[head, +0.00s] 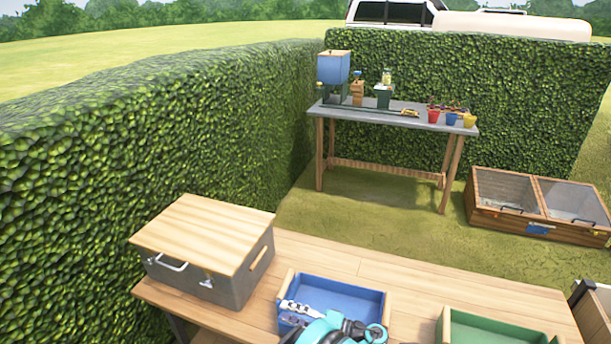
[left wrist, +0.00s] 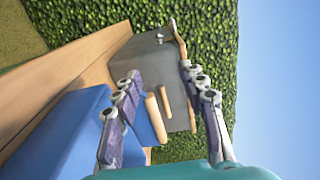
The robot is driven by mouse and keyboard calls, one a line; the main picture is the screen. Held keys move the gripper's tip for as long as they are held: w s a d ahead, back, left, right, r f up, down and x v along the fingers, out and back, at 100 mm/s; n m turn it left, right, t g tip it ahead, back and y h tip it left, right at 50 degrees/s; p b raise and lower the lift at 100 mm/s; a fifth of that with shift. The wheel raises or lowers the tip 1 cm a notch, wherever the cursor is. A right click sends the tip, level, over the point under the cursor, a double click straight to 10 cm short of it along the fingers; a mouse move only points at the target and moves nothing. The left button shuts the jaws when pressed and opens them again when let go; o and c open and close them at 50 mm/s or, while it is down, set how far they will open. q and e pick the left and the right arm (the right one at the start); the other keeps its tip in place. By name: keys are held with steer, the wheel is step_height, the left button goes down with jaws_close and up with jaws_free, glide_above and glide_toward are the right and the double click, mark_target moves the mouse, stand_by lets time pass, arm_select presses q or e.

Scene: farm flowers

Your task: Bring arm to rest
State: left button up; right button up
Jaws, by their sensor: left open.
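My left gripper (head: 290,314) is over the left part of the blue tray (head: 345,291) on the near wooden table, with my teal arm behind it at the bottom edge. In the left wrist view the two fingers of this gripper (left wrist: 159,75) are spread apart with nothing between their tips. Beyond them are the grey box (left wrist: 145,65) and the blue tray (left wrist: 45,140). I cannot tell whether the gripper touches the tray. My right gripper is in neither view.
A grey box with a wooden lid (head: 205,232) stands left on the near table (head: 410,290). A green tray (head: 490,330) is at the right. Behind are a potting bench (head: 390,115) with pots, a cold frame (head: 535,230) and hedges (head: 150,130). Grass lies between.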

arm_select(q)
steer(key=a+r+g+h, duration=0.1)
steer(key=a+r+h, duration=0.7)
steer(key=a+r, duration=0.55)
steer(key=s+r+n+t+h, duration=0.2)
steer(key=s+h, duration=0.7)
steer(key=s, duration=1.2)
steer(key=shift+s+a+n, duration=0.35)
steer(key=shift+n, duration=0.75)
